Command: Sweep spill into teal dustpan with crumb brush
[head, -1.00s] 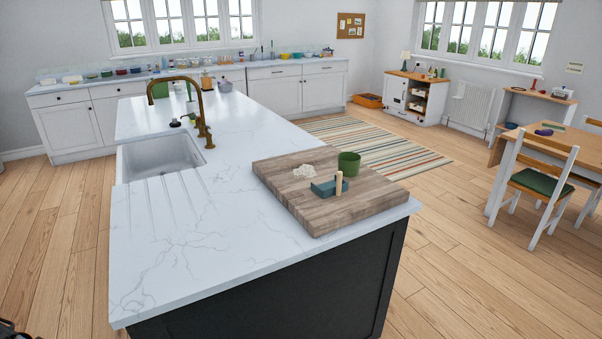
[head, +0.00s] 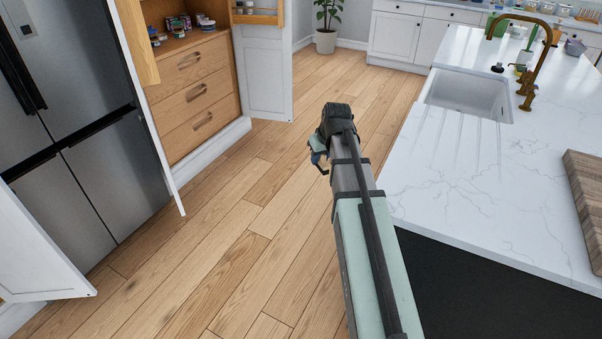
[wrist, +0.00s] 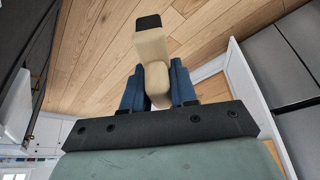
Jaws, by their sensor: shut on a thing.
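My gripper (wrist: 157,80) is shut on a beige block-like thing with a dark end, which looks like the crumb brush (wrist: 152,48), in the wrist view. The blue fingers press on both sides of its narrower part. The dark end points away from the gripper over the wood floor. In the head view my gripper (head: 318,157) is mostly hidden behind the wrist, above the floor left of the island; the brush cannot be made out there. The teal dustpan and the spill are outside both current views. Only the left edge of the wooden board (head: 588,200) shows.
The white marble island (head: 450,190) with its sink (head: 468,93) and brass tap (head: 528,85) stands to the right. A steel fridge (head: 60,150) and an open cupboard with wooden drawers (head: 195,95) stand to the left. The floor (head: 230,240) between is clear.

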